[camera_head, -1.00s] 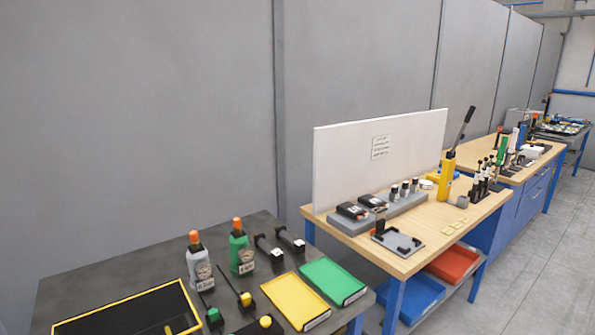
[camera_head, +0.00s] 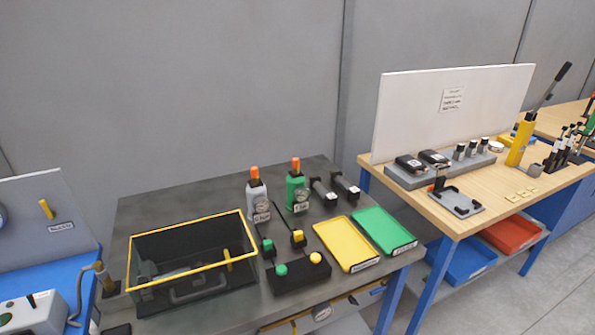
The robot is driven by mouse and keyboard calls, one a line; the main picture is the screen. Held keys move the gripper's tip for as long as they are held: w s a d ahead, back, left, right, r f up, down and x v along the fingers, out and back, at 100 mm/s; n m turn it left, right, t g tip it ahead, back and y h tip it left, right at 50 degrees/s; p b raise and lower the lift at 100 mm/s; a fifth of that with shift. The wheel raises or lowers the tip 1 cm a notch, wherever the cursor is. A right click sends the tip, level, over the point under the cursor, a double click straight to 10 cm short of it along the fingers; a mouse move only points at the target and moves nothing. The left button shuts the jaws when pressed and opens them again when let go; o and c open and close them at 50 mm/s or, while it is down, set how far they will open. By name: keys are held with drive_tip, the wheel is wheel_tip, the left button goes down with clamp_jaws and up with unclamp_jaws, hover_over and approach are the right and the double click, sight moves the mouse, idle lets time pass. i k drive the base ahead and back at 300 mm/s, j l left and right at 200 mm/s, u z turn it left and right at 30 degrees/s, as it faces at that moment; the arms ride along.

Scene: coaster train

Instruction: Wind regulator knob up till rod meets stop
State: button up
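I cannot single out the regulator knob, rod or stop with certainty. At the left edge a grey panel (camera_head: 45,235) carries a yellow lever-like part (camera_head: 46,209) with a label below it, and part of a round dial is cut off by the frame. My gripper is not in view.
A dark table (camera_head: 150,215) holds a yellow-rimmed bin (camera_head: 190,230), a grey bottle (camera_head: 257,198), a green bottle (camera_head: 297,190), a yellow tray (camera_head: 345,244) and a green tray (camera_head: 383,230). A wooden bench (camera_head: 400,205) with a white board (camera_head: 450,110) stands at right.

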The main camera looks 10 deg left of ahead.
sight(352, 300)
drive_tip(key=u, duration=0.55)
drive_tip(key=i+l+u, duration=0.2)
drive_tip(key=l+u, duration=0.2)
drive_tip(key=i+l+u, duration=0.1)
drive_tip(key=l+u, duration=0.75)
drive_tip(key=l, duration=0.15)
drive_tip(key=l+u, duration=0.4)
drive_tip(key=l, duration=0.15)
drive_tip(key=l+z, duration=0.2)
drive_tip(key=l, duration=0.25)
drive_tip(key=k+l+u, duration=0.15)
drive_tip(key=u, duration=0.3)
drive_tip(key=k+l+u, duration=0.2)
drive_tip(key=u, duration=0.25)
drive_tip(key=l, duration=0.1)
